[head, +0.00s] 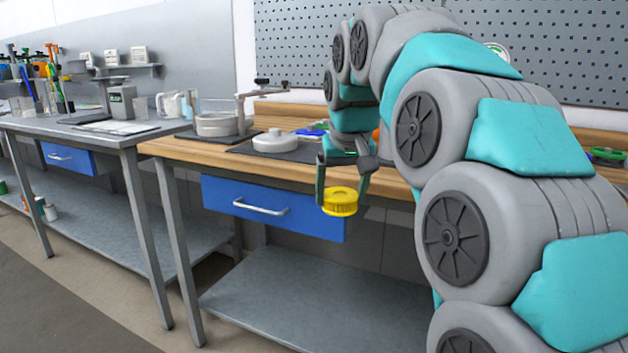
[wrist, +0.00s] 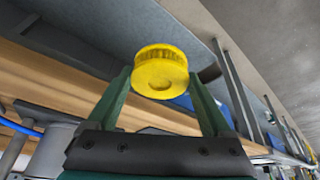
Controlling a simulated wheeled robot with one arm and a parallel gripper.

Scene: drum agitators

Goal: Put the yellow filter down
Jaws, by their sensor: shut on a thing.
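The yellow filter (head: 340,201) is a short round ribbed piece held in my gripper (head: 342,190). In the head view it hangs in front of the wooden bench's front edge, before the blue drawer, not resting on anything. In the wrist view the yellow filter (wrist: 160,71) sits between the two green fingertips of my gripper (wrist: 160,85), one on each side of it. The bench (head: 180,147) has a wooden top and lies behind the gripper.
A white round lidded piece (head: 275,141) and a grey drum-like device (head: 216,125) stand on dark mats on the bench. A blue drawer (head: 300,213) hangs under it. A second table (head: 120,139) with glassware is at left. A grey lower shelf (head: 300,300) is bare.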

